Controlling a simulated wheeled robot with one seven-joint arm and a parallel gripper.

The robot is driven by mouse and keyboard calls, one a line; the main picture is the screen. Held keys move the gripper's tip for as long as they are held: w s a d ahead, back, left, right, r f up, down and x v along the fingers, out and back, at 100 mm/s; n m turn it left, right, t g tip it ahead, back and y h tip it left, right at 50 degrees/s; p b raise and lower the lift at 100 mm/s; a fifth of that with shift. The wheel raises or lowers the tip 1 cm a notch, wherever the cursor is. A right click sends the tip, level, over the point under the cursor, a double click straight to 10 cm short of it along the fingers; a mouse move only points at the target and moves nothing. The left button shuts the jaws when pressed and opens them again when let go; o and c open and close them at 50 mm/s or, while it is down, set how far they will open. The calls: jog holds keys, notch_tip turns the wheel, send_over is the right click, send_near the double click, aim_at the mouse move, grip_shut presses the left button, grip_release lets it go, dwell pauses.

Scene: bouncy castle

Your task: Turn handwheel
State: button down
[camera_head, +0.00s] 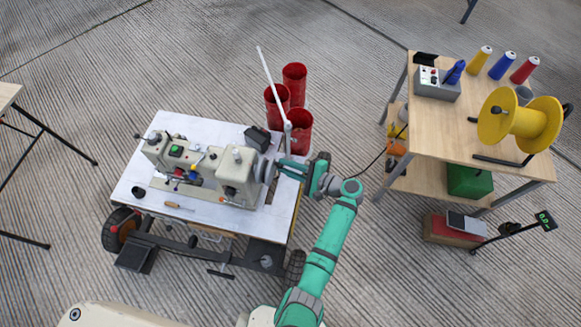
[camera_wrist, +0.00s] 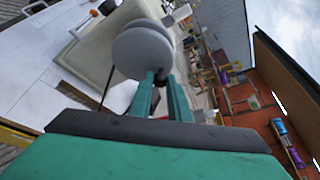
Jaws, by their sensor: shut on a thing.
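The sewing machine (camera_head: 207,167) is beige and stands on a white table (camera_head: 133,180) on the left in the head view. Its round grey handwheel (camera_head: 261,169) is at the machine's right end. In the wrist view the handwheel (camera_wrist: 142,50) shows as a pale disc just ahead of my gripper. My gripper (camera_head: 282,166) reaches the wheel from the right. In the wrist view its two teal fingers (camera_wrist: 160,84) are close together at the wheel's lower right edge, shut on the handwheel. The exact contact is partly hidden behind the fingers and wheel.
Several red cylinders (camera_head: 294,82) and a thin white pole (camera_head: 270,80) stand behind the table's right end. A wooden workbench (camera_head: 450,137) with a yellow spool (camera_head: 519,121) is at the right. A screwdriver (camera_head: 176,206) lies on the white table. Open floor (camera_head: 370,260) lies right of my arm.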

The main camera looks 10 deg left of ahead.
aim_at(273, 165)
jog(key=shift+s+a, duration=0.1)
jog(key=shift+a, duration=0.1)
jog(key=n, duration=0.1)
jog(key=s+n+t+y, duration=0.1)
jog(key=n, duration=0.1)
jog(key=n+t, duration=0.1)
jog(key=shift+s+r+n, duration=0.15)
jog(key=shift+r+n, duration=0.25)
jog(key=shift+s+d+n+y, duration=0.1)
jog(key=shift+s+n+y, duration=0.25)
jog(key=shift+n, duration=0.4)
jog(key=shift+s+a+n+y, duration=0.1)
jog(key=shift+n+y, duration=0.35)
jog(key=shift+n, duration=0.35)
jog(key=shift+s+d+n+y, duration=0.1)
jog(key=shift+s+n+y, duration=0.25)
jog(key=shift+n, duration=0.4)
jog(key=shift+w, duration=0.1)
jog(key=c, duration=1.7)
grip_release()
jog(key=shift+o, duration=0.2)
jog(key=shift+d, duration=0.1)
jog(key=shift+t, duration=0.4)
